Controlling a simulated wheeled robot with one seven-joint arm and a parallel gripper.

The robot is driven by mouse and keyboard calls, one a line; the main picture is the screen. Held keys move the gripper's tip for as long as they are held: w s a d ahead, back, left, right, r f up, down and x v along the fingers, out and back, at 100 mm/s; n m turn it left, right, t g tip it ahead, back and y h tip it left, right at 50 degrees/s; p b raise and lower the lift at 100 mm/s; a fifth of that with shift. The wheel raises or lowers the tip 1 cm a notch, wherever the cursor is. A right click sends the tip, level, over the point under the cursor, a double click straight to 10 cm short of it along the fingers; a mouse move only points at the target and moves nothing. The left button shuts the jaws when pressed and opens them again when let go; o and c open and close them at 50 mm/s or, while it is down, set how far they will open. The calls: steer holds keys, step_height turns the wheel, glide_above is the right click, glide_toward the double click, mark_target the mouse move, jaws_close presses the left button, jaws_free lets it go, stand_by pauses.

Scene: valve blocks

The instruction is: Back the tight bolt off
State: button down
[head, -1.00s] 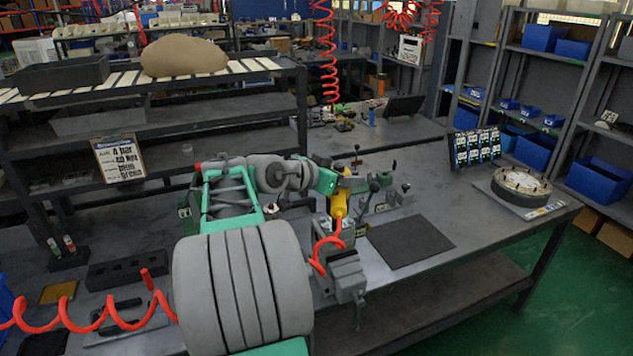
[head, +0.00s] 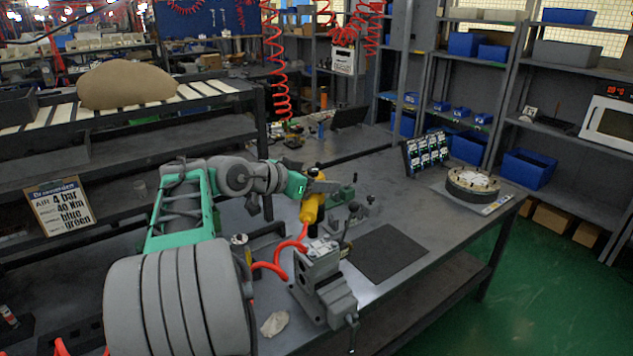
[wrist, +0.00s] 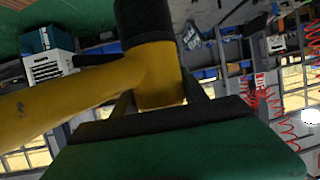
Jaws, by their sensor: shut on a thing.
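A yellow air tool (head: 311,210) with a red hose is held in my gripper (head: 312,187) above the bench. In the wrist view the tool (wrist: 155,80) shows large, with a yellow body, a long yellow part to the left and a black end at the top. The gripper's dark fingers (wrist: 160,112) close around its body. A grey vise (head: 325,290) stands at the bench's front edge, below and in front of the tool, with a small grey block (head: 320,248) at its top. I cannot make out the tight bolt or the tool's contact with anything.
A dark mat (head: 388,252) lies right of the vise. Small lever fixtures (head: 350,212) stand behind it. A round part (head: 472,183) and a rack of small units (head: 426,152) are at the bench's far right. A pale rag (head: 275,323) lies near the front.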

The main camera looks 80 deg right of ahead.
mark_target(321, 197)
steer(key=shift+s+r, duration=0.2)
steer(key=shift+r, duration=0.05)
steer(key=shift+w+f+b, duration=0.15)
steer(key=shift+f+b, duration=0.15)
steer(key=shift+b, duration=0.1)
step_height(321, 197, down, 4)
steer(key=b, duration=0.4)
steer(key=shift+f, duration=0.2)
stand_by(0.8)
